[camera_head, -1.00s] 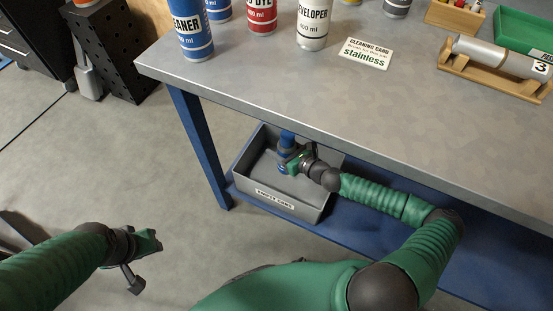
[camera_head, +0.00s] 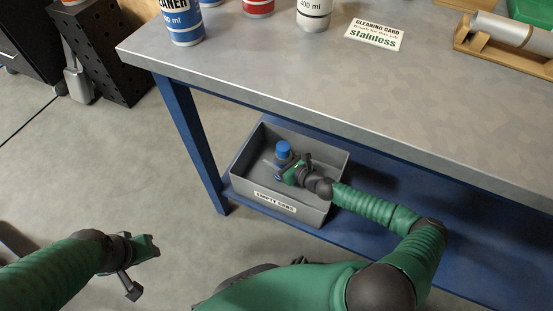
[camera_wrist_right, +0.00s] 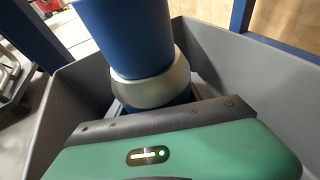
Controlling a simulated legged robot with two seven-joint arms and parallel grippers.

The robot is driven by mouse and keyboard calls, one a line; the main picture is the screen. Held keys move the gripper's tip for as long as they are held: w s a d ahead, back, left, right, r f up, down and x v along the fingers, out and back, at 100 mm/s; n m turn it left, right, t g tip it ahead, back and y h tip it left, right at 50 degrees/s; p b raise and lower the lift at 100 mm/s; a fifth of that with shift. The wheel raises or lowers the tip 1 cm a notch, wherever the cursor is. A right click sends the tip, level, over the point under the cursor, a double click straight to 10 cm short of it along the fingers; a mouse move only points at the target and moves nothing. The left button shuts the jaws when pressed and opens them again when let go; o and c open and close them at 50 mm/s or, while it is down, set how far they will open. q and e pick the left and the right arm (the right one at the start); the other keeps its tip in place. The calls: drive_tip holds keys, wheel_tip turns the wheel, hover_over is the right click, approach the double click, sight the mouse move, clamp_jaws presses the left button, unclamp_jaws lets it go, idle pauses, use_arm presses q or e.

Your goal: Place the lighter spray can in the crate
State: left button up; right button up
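A grey crate (camera_head: 318,213) labelled "EMPTY CANS" sits on the blue lower shelf under the bench. A blue-capped spray can (camera_head: 283,149) stands upright, or nearly so, inside the crate's walls. In the right wrist view the can (camera_wrist_right: 130,40) shows a blue cap, a silver shoulder and some blue body below. My right gripper (camera_head: 285,172) is around the can below its cap and appears shut on it. The fingertips and the can's base are hidden, so I cannot tell whether it touches the crate floor. My left gripper (camera_head: 152,248) is away at lower left, its fingers unclear.
On the bench top (camera_head: 250,75) stand a blue cleaner can (camera_head: 182,24), a red can (camera_head: 258,6) and a white can (camera_head: 313,14). A card (camera_head: 374,35) lies beside them. A wooden cradle (camera_head: 500,48) holds a silver can (camera_head: 503,28). The bench's front edge overhangs the shelf.

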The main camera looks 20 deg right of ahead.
drive_tip(key=o, duration=0.5)
drive_tip(key=shift+c, duration=0.2)
drive_tip(key=shift+s+d+r, duration=0.1)
drive_tip(key=shift+r, duration=0.05)
drive_tip(key=p+v, duration=0.4)
drive_tip(key=v, duration=0.7)
drive_tip(key=shift+s, duration=0.35)
